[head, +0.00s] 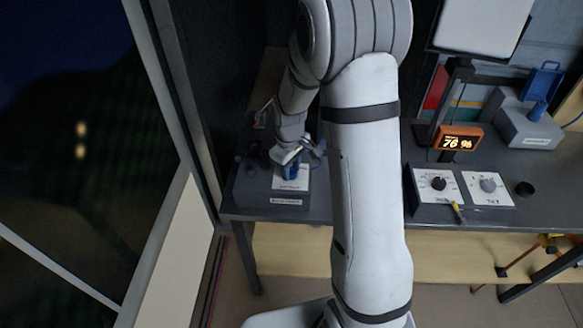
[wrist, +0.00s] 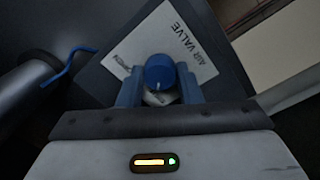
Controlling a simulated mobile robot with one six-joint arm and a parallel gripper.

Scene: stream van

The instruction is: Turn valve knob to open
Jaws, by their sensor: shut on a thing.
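The valve knob (wrist: 158,72) is round and blue with a small white mark at its front edge. It sits on a white plate (wrist: 197,45) that reads "AIR VALVE". My gripper (wrist: 159,88) is shut on the knob, with one blue finger on each side of it. In the head view my gripper (head: 291,155) reaches down to the valve box (head: 256,193) at the left end of the bench. There the knob is a small blue shape, partly hidden by my gripper.
A blue bent rod (wrist: 68,66) lies left of the plate in the wrist view. Right of my arm are two dial panels (head: 462,190), an orange "76 96" display (head: 458,138) and a grey box (head: 525,122). A wall and window frame (head: 172,120) stand close on the left.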

